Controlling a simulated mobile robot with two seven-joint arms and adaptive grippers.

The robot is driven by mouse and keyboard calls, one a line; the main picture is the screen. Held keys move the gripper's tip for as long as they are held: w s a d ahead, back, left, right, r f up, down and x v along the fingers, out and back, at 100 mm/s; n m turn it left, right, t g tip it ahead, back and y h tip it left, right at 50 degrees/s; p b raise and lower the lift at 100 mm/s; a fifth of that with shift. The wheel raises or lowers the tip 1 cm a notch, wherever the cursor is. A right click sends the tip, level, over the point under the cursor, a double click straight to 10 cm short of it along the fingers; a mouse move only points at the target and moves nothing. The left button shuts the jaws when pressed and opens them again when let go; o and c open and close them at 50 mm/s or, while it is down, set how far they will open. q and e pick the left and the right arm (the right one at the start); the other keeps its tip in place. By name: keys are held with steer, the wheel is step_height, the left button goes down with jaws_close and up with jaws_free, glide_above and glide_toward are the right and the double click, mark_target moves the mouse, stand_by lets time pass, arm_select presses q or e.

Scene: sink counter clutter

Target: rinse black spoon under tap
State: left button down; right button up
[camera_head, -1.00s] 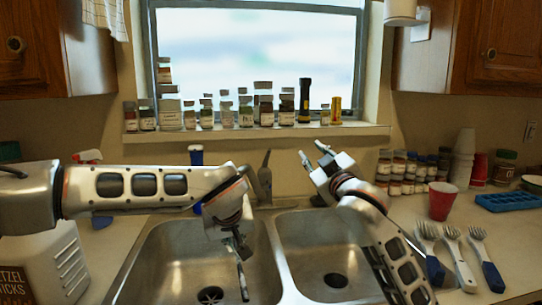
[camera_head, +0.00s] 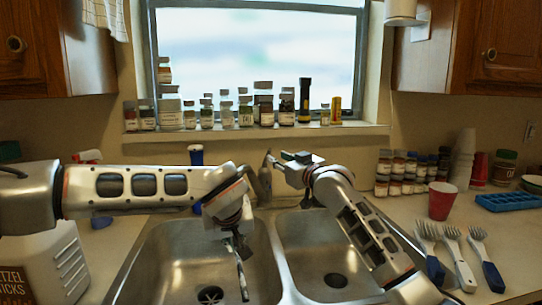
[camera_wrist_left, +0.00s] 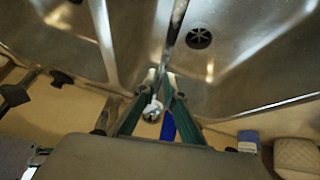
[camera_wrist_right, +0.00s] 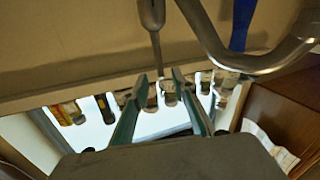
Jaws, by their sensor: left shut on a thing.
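The black spoon (camera_head: 241,276) hangs steeply down over the left basin (camera_head: 165,265). My left gripper (camera_head: 236,246) is shut on its upper end; the spoon also shows as a dark strip in the left wrist view (camera_wrist_left: 172,35). My right gripper (camera_head: 280,161) is open beside the top of the tap's grey upright lever (camera_head: 265,182). In the right wrist view, the lever (camera_wrist_right: 153,18) points between the open fingertips (camera_wrist_right: 158,80), with contact unclear. The curved metal spout (camera_wrist_right: 222,52) lies to its right there. No running water is visible.
The right basin (camera_head: 335,255) is empty. Jars line the windowsill (camera_head: 260,133).

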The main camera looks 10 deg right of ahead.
steer(key=shift+x, duration=2.95)
jaws_close()
